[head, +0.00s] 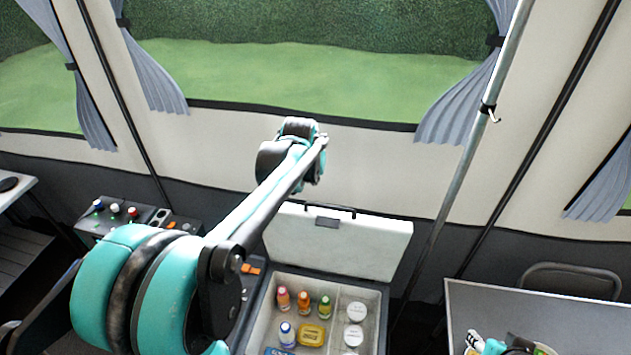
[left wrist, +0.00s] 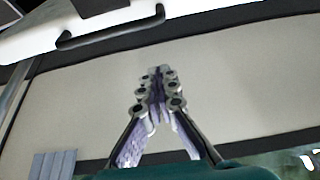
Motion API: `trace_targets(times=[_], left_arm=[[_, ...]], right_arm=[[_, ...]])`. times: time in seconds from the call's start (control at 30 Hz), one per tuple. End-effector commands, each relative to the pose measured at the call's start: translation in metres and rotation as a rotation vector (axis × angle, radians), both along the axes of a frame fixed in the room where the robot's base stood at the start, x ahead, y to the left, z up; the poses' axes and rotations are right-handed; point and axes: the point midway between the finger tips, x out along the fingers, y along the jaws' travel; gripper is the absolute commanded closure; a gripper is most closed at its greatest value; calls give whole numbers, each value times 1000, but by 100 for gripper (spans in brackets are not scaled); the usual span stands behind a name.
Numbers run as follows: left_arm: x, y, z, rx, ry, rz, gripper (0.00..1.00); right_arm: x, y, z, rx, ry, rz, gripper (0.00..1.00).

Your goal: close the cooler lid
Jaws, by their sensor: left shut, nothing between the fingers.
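The cooler (head: 372,300) stands open at the bottom centre of the head view, with bottles, jars and a yellow pack inside. Its white lid (head: 355,248) stands raised behind the box, with a dark handle along the top edge. The lid's edge (left wrist: 60,28) and handle (left wrist: 112,30) also show at the top left of the left wrist view. My left arm reaches over the cooler's left side, its wrist above the lid in the picture. My left gripper (left wrist: 158,78) is shut and empty, apart from the handle in the wrist view. Its fingers are hidden in the head view.
A grey table (head: 540,310) stands at the right, with a partly visible teal, black and white cluster at its front edge; I cannot tell what it is. A metal pole (head: 455,190) rises right of the cooler. A control box (head: 115,215) is at the left. The tent wall (head: 370,160) is behind.

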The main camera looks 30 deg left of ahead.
Motion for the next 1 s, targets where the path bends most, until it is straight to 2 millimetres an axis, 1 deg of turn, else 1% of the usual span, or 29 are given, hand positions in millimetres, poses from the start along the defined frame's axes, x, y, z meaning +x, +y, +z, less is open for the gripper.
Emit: trace_targets(times=[0.03, 0.4, 0.43, 0.5, 0.53, 0.7, 1.0], left_arm=[[4, 1, -10, 0, 0, 0, 100], [39, 10, -80, 1, -1, -1, 100], [37, 9, -82, 1, -1, -1, 100], [22, 5, -81, 1, -1, -1, 100], [18, 4, -81, 1, -1, -1, 100], [3, 0, -82, 1, -1, -1, 100], [0, -1, -82, 1, -1, -1, 100]], right_arm=[[0, 0, -5, 0, 0, 0, 60], [0, 0, -25, 0, 0, 0, 60], [0, 0, -26, 0, 0, 0, 60], [0, 0, -27, 0, 0, 0, 60], [0, 0, -27, 0, 0, 0, 60], [0, 0, -29, 0, 0, 0, 60], [0, 0, -29, 0, 0, 0, 60]])
